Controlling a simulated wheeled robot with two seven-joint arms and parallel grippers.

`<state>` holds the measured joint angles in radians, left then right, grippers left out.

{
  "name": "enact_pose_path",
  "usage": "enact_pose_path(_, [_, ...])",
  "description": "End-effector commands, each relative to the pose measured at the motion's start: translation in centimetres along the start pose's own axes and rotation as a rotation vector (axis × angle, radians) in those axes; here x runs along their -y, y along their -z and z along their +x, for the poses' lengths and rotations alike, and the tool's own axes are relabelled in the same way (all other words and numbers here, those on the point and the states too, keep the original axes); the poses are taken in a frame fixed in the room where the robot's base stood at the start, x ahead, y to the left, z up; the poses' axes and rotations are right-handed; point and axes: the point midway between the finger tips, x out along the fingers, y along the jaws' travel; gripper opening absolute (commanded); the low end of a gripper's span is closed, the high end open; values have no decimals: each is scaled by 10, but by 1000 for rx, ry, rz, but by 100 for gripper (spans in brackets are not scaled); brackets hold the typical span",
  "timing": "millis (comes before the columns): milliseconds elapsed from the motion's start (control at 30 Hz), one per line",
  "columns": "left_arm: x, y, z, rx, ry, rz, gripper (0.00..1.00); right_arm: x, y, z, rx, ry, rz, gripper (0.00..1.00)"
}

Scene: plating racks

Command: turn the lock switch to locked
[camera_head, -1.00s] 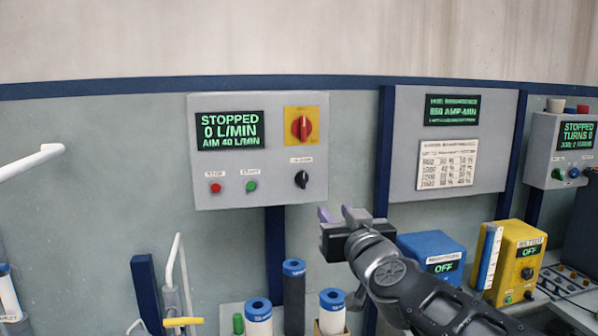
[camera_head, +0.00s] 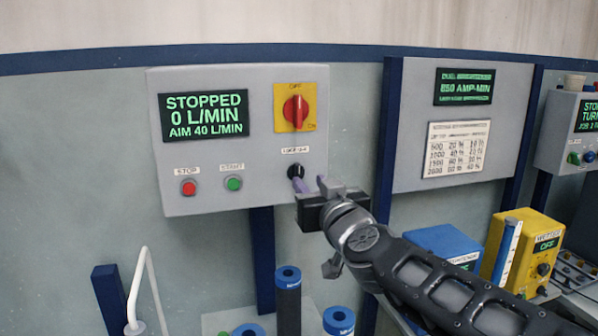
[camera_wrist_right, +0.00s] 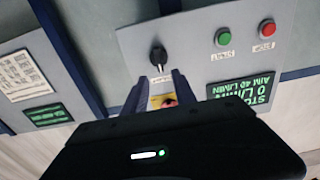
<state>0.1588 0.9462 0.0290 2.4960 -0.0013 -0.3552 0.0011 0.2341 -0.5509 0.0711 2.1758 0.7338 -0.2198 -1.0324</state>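The lock switch is a small black knob (camera_head: 296,171) under a label at the lower right of the grey control box (camera_head: 245,190). My right gripper (camera_head: 311,185) is just below and right of it, its purple fingertips partly overlapping the knob's lower edge in the head view. In the upside-down right wrist view the knob (camera_wrist_right: 158,55) shows beyond the two fingertips (camera_wrist_right: 156,80), which stand apart with nothing between them. The gripper is open and seems short of the knob; contact cannot be made out. My left gripper is not in view.
The box also carries a red rotary switch (camera_head: 296,112) on a yellow plate, a red stop button (camera_head: 189,188), a green start button (camera_head: 233,183) and a display reading STOPPED (camera_head: 204,115). A blue post (camera_head: 387,140) and a second panel (camera_head: 455,150) stand to the right.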

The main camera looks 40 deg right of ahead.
Motion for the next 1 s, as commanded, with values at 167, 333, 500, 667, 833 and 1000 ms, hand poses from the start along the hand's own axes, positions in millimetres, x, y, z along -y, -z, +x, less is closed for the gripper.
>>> enact_pose_path(167, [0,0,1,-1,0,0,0,1,-1,12,1,3,0,33])
enact_pose_path(333, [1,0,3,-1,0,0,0,2,-2,36,2,4,0,33])
enact_pose_path(500, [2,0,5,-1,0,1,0,1,-1,62,1,1,0,33])
enact_pose_path(667, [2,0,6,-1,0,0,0,0,0,76,0,1,-1,33])
enact_pose_path(833, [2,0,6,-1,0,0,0,0,0,78,0,0,0,33])
enact_pose_path(1000, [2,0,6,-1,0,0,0,0,0,78,0,0,0,29])
